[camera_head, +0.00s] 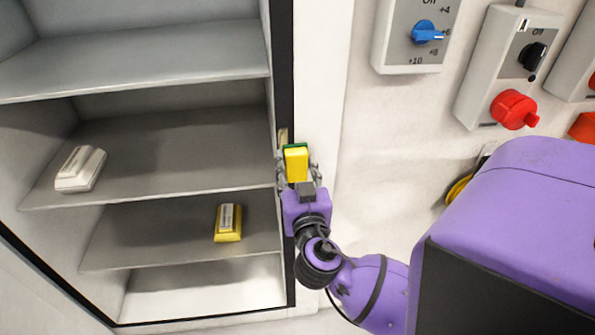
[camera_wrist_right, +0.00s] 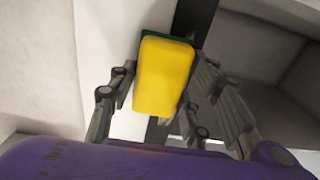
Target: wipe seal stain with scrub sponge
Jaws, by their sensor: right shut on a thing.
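The yellow scrub sponge (camera_head: 295,165) has a green scrub face on its far side. My right gripper (camera_head: 297,175) is shut on it, with a finger on each side. The sponge is at the black seal (camera_head: 284,80) along the cabinet's right edge; I cannot tell whether it touches. A small tan patch (camera_head: 283,136), perhaps the stain, shows on the seal just above the sponge. In the right wrist view the sponge (camera_wrist_right: 165,76) sits between the fingers and hides part of the dark seal (camera_wrist_right: 196,20). My left gripper is not in view.
The open cabinet has grey shelves (camera_head: 150,150). A white block (camera_head: 80,170) lies on the middle shelf and a yellow block with a pale top (camera_head: 228,223) on the lower one. Wall boxes with a blue knob (camera_head: 425,32) and a red knob (camera_head: 512,110) are at right.

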